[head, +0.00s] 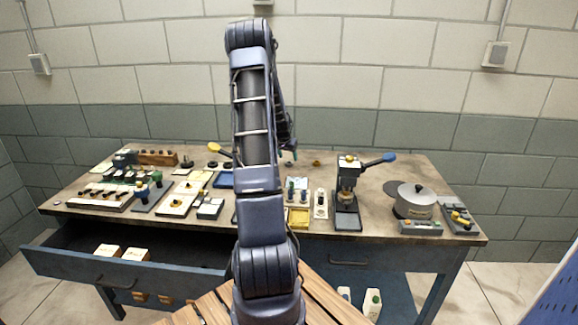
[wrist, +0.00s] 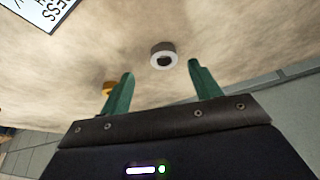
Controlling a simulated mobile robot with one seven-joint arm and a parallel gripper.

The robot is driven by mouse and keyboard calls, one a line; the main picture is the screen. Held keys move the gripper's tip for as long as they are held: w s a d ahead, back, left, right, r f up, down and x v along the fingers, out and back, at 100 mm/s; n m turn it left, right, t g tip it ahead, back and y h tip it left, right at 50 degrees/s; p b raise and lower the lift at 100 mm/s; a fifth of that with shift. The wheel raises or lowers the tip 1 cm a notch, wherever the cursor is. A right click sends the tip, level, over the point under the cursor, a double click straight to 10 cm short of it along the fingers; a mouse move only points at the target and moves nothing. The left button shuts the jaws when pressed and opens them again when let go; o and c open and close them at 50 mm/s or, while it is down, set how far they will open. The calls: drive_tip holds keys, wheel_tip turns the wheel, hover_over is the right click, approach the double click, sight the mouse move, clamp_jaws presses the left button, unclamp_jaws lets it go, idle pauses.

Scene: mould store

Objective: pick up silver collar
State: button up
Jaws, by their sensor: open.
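The silver collar (wrist: 163,55) is a short grey-white ring with a dark bore. It lies on the bare bench top in the wrist view, just beyond and between the tips of my gripper (wrist: 160,68). The green fingers are apart, with nothing between them and no visible contact with the collar. In the head view my gripper (head: 289,157) is low over the back of the bench, mostly behind my arm. I cannot make out the silver collar there.
A brass ring (wrist: 109,88) lies beside the left finger in the wrist view. A printed card (wrist: 42,12) is at upper left. On the bench (head: 414,168) stand a lever press (head: 347,190) and a round lidded pot (head: 414,202). A drawer (head: 130,268) is open at front left.

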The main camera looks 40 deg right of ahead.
sight(289, 163)
drive_tip(key=x, duration=0.5)
drive_tip(key=shift+w+r, duration=0.1)
drive_tip(key=shift+w, duration=0.15)
drive_tip(key=c, duration=1.1)
